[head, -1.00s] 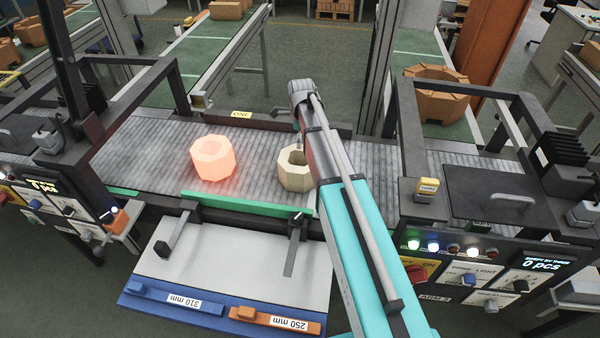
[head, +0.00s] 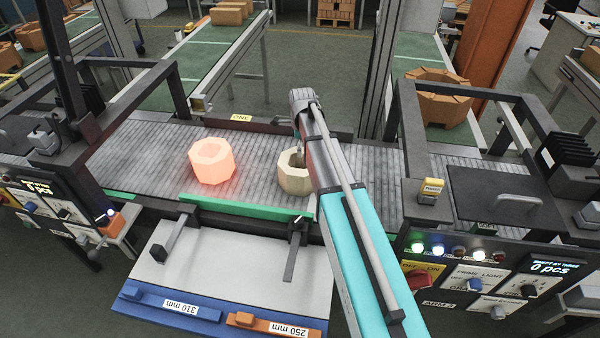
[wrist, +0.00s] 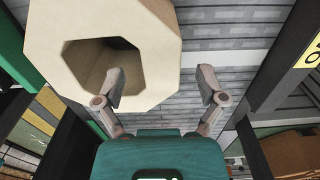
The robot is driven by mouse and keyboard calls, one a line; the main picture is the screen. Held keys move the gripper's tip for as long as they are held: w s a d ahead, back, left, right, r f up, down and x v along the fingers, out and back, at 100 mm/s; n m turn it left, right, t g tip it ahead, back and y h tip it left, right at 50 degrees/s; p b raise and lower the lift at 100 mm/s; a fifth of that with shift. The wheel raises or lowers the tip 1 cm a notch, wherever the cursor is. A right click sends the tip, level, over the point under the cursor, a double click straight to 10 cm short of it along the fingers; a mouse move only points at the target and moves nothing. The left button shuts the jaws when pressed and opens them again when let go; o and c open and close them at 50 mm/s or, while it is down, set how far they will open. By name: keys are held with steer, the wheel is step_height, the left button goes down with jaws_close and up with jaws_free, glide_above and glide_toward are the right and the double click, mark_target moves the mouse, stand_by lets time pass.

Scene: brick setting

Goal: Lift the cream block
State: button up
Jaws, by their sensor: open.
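The cream block (head: 293,178) is an eight-sided ring with a hole through it, standing on the grey roller conveyor. In the wrist view the block (wrist: 155,75) fills the upper left, with its dark hole facing the camera. My gripper (wrist: 162,86) is open. Its left finger lies in front of the block's hole and its right finger is beyond the block's right edge, so the block's right wall lies between them in the picture. I cannot tell whether either finger touches it.
A glowing orange-pink block (head: 212,161) stands on the conveyor (head: 145,160) to the left. A green rail (head: 245,206) runs along the front edge. Black frames rise at both ends. A white board (head: 235,265) with blue and orange gauges lies in front.

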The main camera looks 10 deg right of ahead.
steer(key=shift+d+f+b, duration=0.15)
steer(key=shift+f+b, duration=0.5)
steer(key=shift+f, duration=0.1)
steer(key=shift+d+f+b, duration=0.1)
steer(key=shift+f+b, duration=0.55)
steer(key=shift+f, duration=0.1)
steer(key=shift+f+b, duration=0.85)
steer(key=shift+a, duration=0.1)
jaws_close()
